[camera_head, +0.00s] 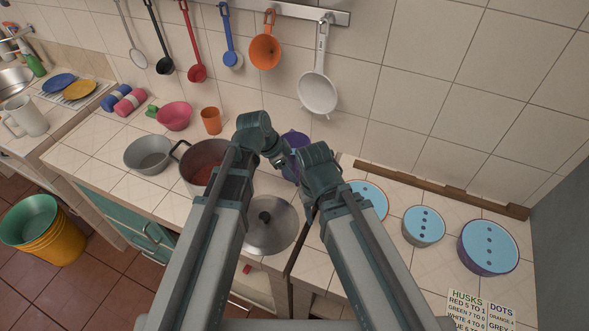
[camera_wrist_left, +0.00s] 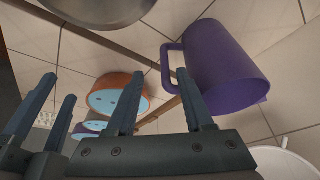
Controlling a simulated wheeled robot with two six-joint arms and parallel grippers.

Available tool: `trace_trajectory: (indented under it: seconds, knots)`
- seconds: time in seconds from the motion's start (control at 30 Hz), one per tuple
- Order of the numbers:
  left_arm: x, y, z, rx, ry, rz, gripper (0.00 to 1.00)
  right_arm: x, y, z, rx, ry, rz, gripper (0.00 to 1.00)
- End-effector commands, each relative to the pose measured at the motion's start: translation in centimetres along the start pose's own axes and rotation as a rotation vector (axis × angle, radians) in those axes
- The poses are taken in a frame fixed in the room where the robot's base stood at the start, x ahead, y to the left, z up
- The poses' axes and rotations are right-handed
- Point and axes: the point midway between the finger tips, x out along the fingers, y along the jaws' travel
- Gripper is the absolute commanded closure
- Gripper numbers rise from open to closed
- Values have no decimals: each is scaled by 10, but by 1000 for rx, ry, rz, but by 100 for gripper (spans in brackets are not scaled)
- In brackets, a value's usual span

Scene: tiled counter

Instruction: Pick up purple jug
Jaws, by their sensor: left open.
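The purple jug (camera_head: 296,138) is at the back of the counter in the head view, mostly hidden behind my two wrists. In the left wrist view the purple jug (camera_wrist_left: 228,70) shows large at the upper right, with its handle towards the left. My left gripper (camera_head: 281,160) is close to the jug in the head view. In the left wrist view my left gripper (camera_wrist_left: 158,100) has its fingers spread, with nothing between them, near the jug's handle side. My right gripper (camera_wrist_left: 52,112) shows at the left of that view, its two fingers apart and empty. Its fingertips are hidden in the head view.
A red-brown pot (camera_head: 190,165) and a grey pan (camera_head: 148,155) stand left of my arms. Blue-topped round containers (camera_head: 423,225) stand to the right. Ladles hang from a wall rail (camera_head: 290,10).

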Motion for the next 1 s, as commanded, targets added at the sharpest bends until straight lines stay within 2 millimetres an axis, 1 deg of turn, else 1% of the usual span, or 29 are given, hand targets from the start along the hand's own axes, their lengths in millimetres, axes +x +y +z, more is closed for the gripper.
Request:
trace_trajectory:
  seconds: [0.03, 0.1, 0.2, 0.33, 0.43, 0.57, 0.7, 0.8, 0.9, 1.0]
  knots:
    - [14, 0, 2, 1, 0, 0, 48, 14, -1, -1, 0, 0, 0, 50]
    - [21, 0, 2, 0, 0, 0, 48, 20, -2, -1, 1, 0, 0, 50]
    - [23, 0, 0, 0, 0, 0, 48, 22, -2, -1, 1, 0, 0, 50]
    - [22, 0, 0, -1, 0, 0, 48, 20, -2, -1, 1, 0, 0, 50]
    - [26, -1, 0, -1, -1, 0, 48, 24, -2, -1, 1, 0, 0, 50]
    - [40, -4, 1, 0, -1, 1, 48, 36, -4, -2, 1, 0, 0, 50]
    - [59, -9, 1, 0, -1, 1, 48, 54, -5, -3, 2, 0, 0, 50]
    - [71, -8, 1, 1, -1, 1, 48, 65, -6, -4, 2, 0, 0, 50]
    - [75, -8, 0, 0, -1, 0, 48, 69, -7, -4, 2, 0, 0, 50]
    - [74, -8, -1, -1, -1, 0, 48, 67, -6, -4, 2, 0, 0, 50]
